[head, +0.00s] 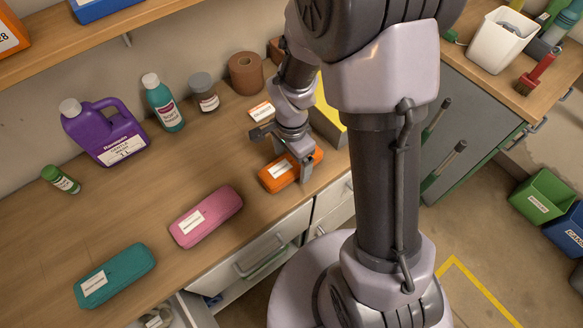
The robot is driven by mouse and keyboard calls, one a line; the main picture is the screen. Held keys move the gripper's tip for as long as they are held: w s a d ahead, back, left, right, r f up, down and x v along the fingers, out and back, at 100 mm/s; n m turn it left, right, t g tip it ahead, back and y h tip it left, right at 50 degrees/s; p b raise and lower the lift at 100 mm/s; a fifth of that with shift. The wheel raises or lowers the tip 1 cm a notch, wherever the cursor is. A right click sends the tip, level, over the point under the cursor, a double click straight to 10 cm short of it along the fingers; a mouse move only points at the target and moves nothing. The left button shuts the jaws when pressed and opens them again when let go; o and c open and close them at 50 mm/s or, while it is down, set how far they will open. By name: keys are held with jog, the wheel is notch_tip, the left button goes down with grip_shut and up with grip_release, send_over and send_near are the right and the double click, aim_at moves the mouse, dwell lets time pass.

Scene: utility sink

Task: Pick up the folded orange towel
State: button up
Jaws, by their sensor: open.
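The folded orange towel (284,173) lies on the wooden counter near its front edge, with a white label on top. My gripper (285,160) is at the towel, pointing down. One finger shows in front of the towel's right part, and the other reaches out behind its left side. The jaws are open. Whether the fingers touch the towel cannot be told. My arm hides what is behind and to the right of the towel.
A pink folded towel (206,217) and a teal one (115,275) lie left on the counter. Behind stand a purple jug (105,132), a teal bottle (163,103), a grey-lidded jar (204,92) and a brown roll (246,74). A drawer (250,252) below is partly open.

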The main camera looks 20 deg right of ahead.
jog(key=shift+f, duration=0.6)
jog(key=shift+r, duration=0.1)
jog(key=c, duration=1.6)
jog(key=shift+o, duration=0.2)
jog(key=shift+r, duration=0.1)
